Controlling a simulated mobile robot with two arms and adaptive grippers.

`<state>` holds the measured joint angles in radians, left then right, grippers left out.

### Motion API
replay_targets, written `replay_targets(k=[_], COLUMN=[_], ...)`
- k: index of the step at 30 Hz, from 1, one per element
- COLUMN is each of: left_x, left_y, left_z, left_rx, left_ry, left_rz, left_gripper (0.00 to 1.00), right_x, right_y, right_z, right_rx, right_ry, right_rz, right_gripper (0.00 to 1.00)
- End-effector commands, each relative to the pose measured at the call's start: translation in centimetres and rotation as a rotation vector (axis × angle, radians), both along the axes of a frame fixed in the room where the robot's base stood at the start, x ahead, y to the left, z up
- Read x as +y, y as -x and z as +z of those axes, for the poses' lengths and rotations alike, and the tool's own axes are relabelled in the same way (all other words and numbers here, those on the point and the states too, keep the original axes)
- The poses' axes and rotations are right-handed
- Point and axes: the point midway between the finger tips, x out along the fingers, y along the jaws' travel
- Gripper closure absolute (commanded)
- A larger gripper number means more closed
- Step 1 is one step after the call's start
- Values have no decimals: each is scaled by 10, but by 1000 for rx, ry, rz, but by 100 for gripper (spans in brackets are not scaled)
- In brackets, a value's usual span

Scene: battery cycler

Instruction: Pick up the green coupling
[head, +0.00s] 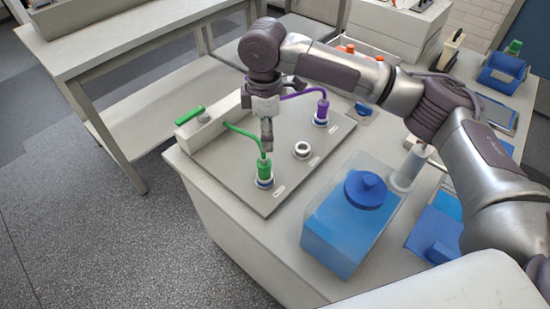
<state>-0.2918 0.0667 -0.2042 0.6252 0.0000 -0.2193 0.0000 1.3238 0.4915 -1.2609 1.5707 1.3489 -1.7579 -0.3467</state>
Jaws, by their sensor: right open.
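The green coupling (264,169) stands upright in a blue-ringed port at the front corner of the grey panel (230,185). A green hose (240,132) curves from its top toward a pale block. My right gripper (267,146) hangs pointing down just above the coupling and looks very close to its top. The jaws are open, though seen nearly edge-on; I cannot tell whether they touch the coupling or hose. My left gripper is not in view.
A purple coupling (322,110) with a purple hose sits at the panel's back. A bare white port (302,150) lies between. A blue-filled tank (345,235) stands right of the panel. A blue bin (502,72) stands farther back.

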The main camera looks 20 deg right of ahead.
Motion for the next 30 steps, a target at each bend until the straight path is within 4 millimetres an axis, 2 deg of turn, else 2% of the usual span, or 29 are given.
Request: replay_targets(k=[9,17,25,30], left_x=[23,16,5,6], left_y=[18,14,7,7], left_z=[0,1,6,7], left_rx=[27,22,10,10], left_ry=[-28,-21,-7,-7], left_rz=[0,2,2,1], left_gripper=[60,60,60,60], right_x=[0,1,4,5], right_y=[1,1,0,-1], right_z=[-61,-82,-120,-130], right_rx=[4,2,3,0], right_ry=[1,0,1,0], right_rz=[-1,0,-1,0], right_gripper=[37,37,37,37])
